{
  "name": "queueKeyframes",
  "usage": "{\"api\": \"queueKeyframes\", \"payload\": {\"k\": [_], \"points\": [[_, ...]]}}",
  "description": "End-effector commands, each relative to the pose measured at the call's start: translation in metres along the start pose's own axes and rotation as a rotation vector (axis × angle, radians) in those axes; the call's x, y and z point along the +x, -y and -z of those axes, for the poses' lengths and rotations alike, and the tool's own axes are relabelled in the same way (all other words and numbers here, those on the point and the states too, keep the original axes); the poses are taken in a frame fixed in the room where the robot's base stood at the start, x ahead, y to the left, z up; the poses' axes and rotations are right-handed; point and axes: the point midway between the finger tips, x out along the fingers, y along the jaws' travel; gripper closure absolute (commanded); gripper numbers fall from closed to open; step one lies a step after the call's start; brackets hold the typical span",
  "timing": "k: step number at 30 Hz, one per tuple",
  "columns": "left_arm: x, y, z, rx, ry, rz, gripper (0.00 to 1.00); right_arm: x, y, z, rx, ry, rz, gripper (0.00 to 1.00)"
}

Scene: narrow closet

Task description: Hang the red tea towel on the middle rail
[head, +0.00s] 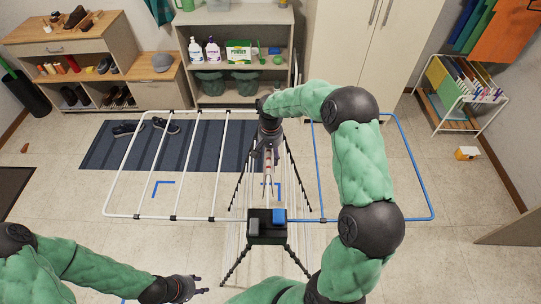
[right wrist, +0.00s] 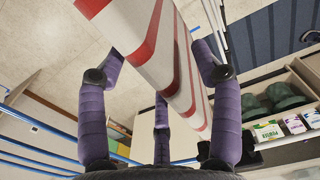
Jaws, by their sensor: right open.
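The tea towel (right wrist: 160,50), white with red stripes, fills the upper middle of the right wrist view. In the head view it is a thin, mostly hidden strip (head: 268,163) over the middle of the drying rack. My right gripper (head: 269,148) is above the rack's middle part; its fingers (right wrist: 160,75) are spread around the towel and open. The rack has a white left wing (head: 140,216) and a blue right wing (head: 432,205). The rail under the towel is hidden. My left gripper (head: 203,285) is low at the left, away from the rack, its fingers apart and empty.
A blue striped mat (head: 105,148) with dark shoes lies under the white wing. Shelves (head: 240,102) with bottles and a powder box stand behind. A small white rack (head: 470,125) is at the right. Floor is free in front of the left wing.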

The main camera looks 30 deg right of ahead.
Motion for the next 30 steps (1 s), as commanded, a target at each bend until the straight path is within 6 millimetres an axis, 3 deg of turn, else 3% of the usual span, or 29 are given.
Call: {"api": "queueKeyframes", "payload": {"k": [9,15,26,30], "points": [[0.0,0.0,0.0,0.0,0.0,0.0,0.6,-0.064,0.001,0.001,0.0,-0.004,0.001,0.35],[0.0,0.0,0.0,0.0,0.0,0.0,0.6,-0.092,0.0,0.0,-0.001,-0.002,0.0,0.35],[0.0,0.0,0.0,0.0,0.0,0.0,0.6,-0.106,0.0,0.0,0.0,-0.001,0.0,0.35],[-0.01,-0.004,-0.001,0.0,0.0,0.0,0.6,-0.116,0.0,0.0,0.0,-0.001,0.0,0.35]]}}
